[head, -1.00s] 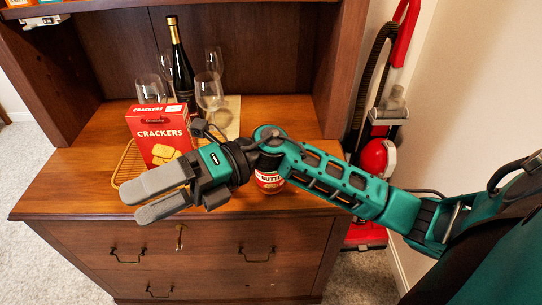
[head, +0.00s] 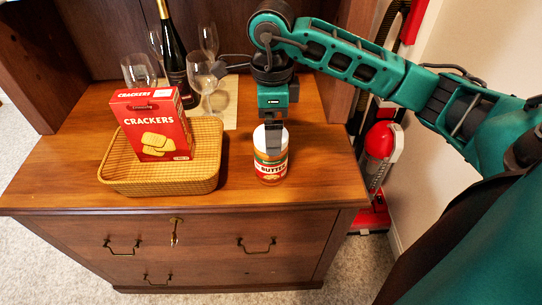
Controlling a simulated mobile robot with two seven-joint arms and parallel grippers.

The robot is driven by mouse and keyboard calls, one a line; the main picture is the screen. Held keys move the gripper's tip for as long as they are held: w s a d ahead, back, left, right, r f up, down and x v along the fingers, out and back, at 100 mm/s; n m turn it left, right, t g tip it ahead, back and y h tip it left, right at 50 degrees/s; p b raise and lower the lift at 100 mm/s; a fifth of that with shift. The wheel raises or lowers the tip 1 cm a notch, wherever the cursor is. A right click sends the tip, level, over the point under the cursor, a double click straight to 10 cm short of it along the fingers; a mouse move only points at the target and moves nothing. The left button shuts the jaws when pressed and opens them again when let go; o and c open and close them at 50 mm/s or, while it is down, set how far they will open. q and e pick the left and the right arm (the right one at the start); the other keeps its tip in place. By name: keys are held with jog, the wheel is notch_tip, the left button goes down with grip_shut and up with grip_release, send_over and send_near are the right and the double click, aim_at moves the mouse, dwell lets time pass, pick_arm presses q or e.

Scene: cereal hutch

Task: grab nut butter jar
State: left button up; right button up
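The nut butter jar (head: 270,170), with a red and white label reading "BUTTER", stands upright on the wooden hutch top, right of the basket. My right gripper (head: 273,145) points down at it from above. One grey finger overlaps the upper front of the jar; the other finger is hidden. I cannot tell whether the fingers touch the jar or how far apart they are. My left gripper is out of view.
A wicker basket (head: 160,187) holding a red crackers box (head: 153,124) stands left of the jar. Behind are a dark bottle (head: 174,55) and several wine glasses (head: 205,75). Hutch side walls rise left and right. The top's right front is clear. A red vacuum (head: 380,140) stands right.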

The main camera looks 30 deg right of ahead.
aim_at(269, 171)
jog(key=f, duration=0.6)
jog(key=shift+w+f, duration=0.25)
jog(key=shift+r, duration=0.1)
jog(key=c, duration=1.4)
